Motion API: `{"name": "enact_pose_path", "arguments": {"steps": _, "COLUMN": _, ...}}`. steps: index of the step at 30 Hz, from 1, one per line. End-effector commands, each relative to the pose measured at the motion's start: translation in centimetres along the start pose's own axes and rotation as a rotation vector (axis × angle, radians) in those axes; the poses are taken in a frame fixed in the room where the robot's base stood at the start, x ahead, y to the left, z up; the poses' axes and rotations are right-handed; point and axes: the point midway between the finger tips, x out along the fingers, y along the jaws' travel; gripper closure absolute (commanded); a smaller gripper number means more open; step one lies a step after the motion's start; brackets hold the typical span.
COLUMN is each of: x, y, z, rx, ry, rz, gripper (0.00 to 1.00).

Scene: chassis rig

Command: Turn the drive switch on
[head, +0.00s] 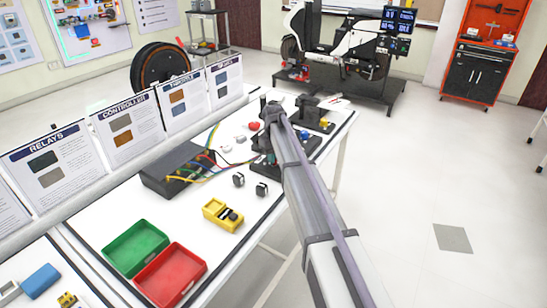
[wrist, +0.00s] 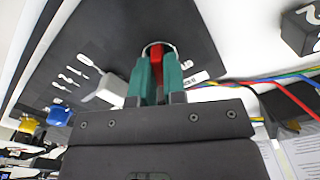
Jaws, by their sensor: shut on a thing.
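In the wrist view a red knob (wrist: 156,60) stands in a round light-rimmed fitting on a black panel (wrist: 120,30). It looks like the drive switch, but the small label beside it is too blurred to read. My gripper (wrist: 156,75) has its teal fingers shut on the red knob, one on each side. A pale grey lever (wrist: 103,92) is on the same panel, left of the fingers, near white markings. In the head view my gripper (head: 271,118) is at the bench's far part, and my arm hides the knob and much of the panel.
Coloured wires (wrist: 275,90) run close to the right of my fingers. A dark controller box (head: 172,170), a yellow meter (head: 222,214), a green tray (head: 137,247) and a red tray (head: 171,275) are on the white bench. Upright sign boards (head: 125,130) line its left side.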

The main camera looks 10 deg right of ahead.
Motion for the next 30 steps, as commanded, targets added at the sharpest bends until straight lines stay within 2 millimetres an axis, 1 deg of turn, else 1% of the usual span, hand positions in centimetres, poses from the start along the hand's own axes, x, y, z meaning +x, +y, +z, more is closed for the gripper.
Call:
{"name": "enact_pose_path", "arguments": {"steps": 8, "x": 0.03, "y": -0.02, "z": 0.05, "rx": 0.077, "ry": -0.001, "rz": 0.0, "gripper": 1.0}}
{"name": "enact_pose_path", "arguments": {"steps": 21, "x": 0.03, "y": -0.02, "z": 0.06, "rx": 0.088, "ry": -0.001, "rz": 0.0, "gripper": 1.0}}
{"name": "enact_pose_path", "arguments": {"steps": 22, "x": 0.03, "y": -0.02, "z": 0.06, "rx": 0.088, "ry": -0.001, "rz": 0.0, "gripper": 0.86}}
{"name": "enact_pose_path", "arguments": {"steps": 27, "x": 0.02, "y": -0.01, "z": 0.05, "rx": 0.087, "ry": 0.0, "rz": 0.0, "gripper": 0.7}}
{"name": "enact_pose_path", "arguments": {"steps": 30, "x": 0.02, "y": -0.01, "z": 0.04, "rx": 0.087, "ry": 0.0, "rz": 0.0, "gripper": 0.63}}
